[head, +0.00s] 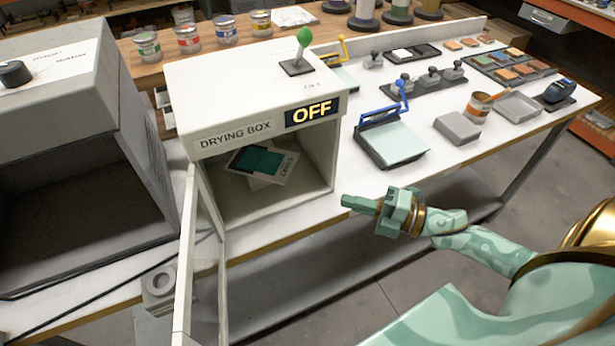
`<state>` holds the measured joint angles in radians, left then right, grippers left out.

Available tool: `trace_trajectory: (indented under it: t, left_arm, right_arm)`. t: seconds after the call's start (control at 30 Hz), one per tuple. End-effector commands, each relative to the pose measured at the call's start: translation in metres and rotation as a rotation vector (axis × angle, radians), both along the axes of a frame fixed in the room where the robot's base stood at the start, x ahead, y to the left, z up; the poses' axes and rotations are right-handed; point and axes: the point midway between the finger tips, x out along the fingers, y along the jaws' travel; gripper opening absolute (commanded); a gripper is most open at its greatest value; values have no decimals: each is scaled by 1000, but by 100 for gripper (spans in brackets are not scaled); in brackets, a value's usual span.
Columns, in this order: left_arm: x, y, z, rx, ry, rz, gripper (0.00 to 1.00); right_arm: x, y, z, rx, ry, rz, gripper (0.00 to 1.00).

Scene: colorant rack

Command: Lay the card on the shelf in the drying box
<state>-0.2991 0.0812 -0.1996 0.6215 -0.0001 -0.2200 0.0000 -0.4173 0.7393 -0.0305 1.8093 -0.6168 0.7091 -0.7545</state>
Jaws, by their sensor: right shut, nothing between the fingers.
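The drying box (183,96) is a white box with an OFF display and its door (185,262) swung open at the left. The card (262,162), white with a dark green patch, is inside the box and looks slightly tilted in the opening. I cannot make out the shelf under it clearly. My right gripper (348,201) is shut and empty, in front of the box's right side, apart from the card. My left gripper is not in view.
A large grey box (60,100) with a dark opening stands at the left. A green-knobbed lever (301,52) stands on the drying box. A blue-handled press (392,140), stamps, trays and a tin (478,104) fill the table to the right.

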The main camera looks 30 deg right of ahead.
Motion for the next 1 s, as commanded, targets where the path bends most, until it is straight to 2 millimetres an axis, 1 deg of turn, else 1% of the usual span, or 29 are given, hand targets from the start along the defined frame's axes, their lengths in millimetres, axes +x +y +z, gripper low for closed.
trace_trajectory:
  t: [0.17,0.4,0.47,0.5,0.6,0.7,0.83,1.0]
  left_arm:
    - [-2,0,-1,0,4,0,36]
    - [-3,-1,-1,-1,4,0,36]
    - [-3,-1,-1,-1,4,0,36]
    - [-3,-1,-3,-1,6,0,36]
    - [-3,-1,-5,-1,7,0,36]
    - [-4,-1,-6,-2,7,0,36]
    - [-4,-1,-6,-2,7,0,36]
    - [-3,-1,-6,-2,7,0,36]
  right_arm:
    - [24,21,2,5,-4,2,0]
    - [63,56,2,6,-2,1,0]
    - [72,62,2,6,-2,2,0]
    - [80,60,1,5,-2,0,0]
    - [93,59,1,6,0,1,0]
    - [101,59,0,8,2,1,0]
    - [107,59,1,9,2,2,0]
    - [107,58,1,9,2,2,0]
